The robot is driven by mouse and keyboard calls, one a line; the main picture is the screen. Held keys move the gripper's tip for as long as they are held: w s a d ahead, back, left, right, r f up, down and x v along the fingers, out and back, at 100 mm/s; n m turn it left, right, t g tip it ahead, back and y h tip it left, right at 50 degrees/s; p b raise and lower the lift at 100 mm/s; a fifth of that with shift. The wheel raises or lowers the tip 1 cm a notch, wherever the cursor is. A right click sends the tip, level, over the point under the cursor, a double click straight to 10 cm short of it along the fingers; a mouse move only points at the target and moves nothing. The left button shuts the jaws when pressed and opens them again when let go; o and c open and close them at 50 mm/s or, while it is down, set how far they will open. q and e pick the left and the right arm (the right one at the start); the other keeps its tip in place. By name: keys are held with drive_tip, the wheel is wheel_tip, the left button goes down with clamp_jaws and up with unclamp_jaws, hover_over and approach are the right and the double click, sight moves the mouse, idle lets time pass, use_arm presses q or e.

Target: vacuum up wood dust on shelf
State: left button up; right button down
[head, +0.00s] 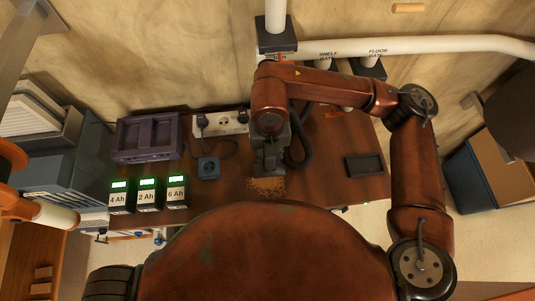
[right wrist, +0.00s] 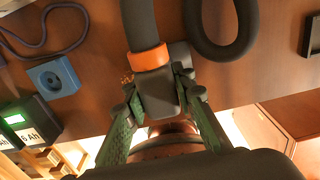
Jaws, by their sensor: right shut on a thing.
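The wood dust (head: 268,187) is a small tan patch on the front part of the brown wooden shelf (head: 320,180). My right gripper (head: 270,165) is just behind the dust, low over the shelf. In the right wrist view its green-sided fingers (right wrist: 158,102) are shut on the dark vacuum nozzle (right wrist: 156,92), which has an orange collar (right wrist: 149,58) and a black hose (right wrist: 142,20). A few dust specks show beside the collar; the rest is hidden. Whether the nozzle touches the shelf cannot be told. My left gripper is not in view.
Batteries marked 4 Ah, 2 Ah and 6 Ah (head: 147,194) stand at the shelf's front left. Behind them are a purple crate (head: 147,138), a blue socket box (head: 208,168) and a power strip (head: 222,123). A dark tray (head: 364,165) lies right; shelf between it and the dust is clear.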

drive_tip(key=shift+s+d+f, duration=0.15)
drive_tip(key=shift+s+f, duration=0.1)
drive_tip(key=shift+s, duration=0.2)
drive_tip(key=shift+s+d+p, duration=0.2)
drive_tip(key=shift+s+p, duration=0.65)
drive_tip(key=shift+s, duration=1.75)
drive_tip(key=shift+s+r, duration=0.15)
drive_tip(key=shift+s+a+r+p, duration=0.15)
drive_tip(key=shift+s+r+p, duration=0.15)
drive_tip(key=shift+s+p, duration=0.1)
drive_tip(key=shift+s+a, duration=0.1)
drive_tip(key=shift+a, duration=1.65)
